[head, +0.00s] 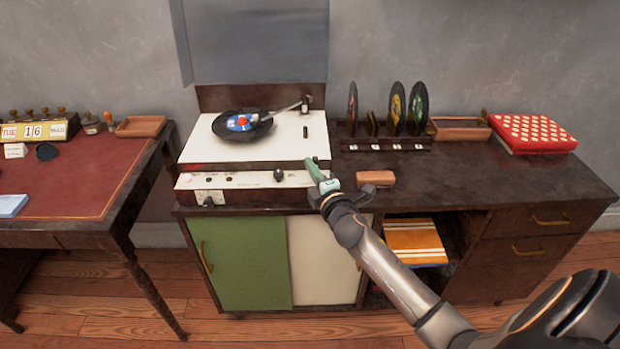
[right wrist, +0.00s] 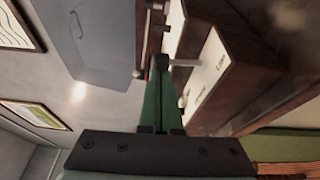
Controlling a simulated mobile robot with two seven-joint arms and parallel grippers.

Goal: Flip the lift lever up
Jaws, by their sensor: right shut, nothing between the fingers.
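The record player (head: 200,150) has a white deck with a black record (head: 225,128) and a tonearm (head: 285,108). A small dark upright part (head: 305,131) stands on the deck right of the record; I cannot tell if it is the lift lever. My right gripper (head: 311,162) is at the right end of the player's front edge, its green fingers shut and empty. In the right wrist view, the shut fingertips (right wrist: 161,66) appear close beside a short pale stem (right wrist: 184,62) with a dark end, possibly the lever. I cannot tell whether they touch. My left gripper is not in view.
The front panel has a dark knob (head: 278,174) left of my gripper. A reddish-brown block (head: 375,178) lies right of it. A record rack (head: 385,145), an open wooden tray (head: 460,135) and a red box (head: 533,147) stand farther right. The cabinet top is clear at front right.

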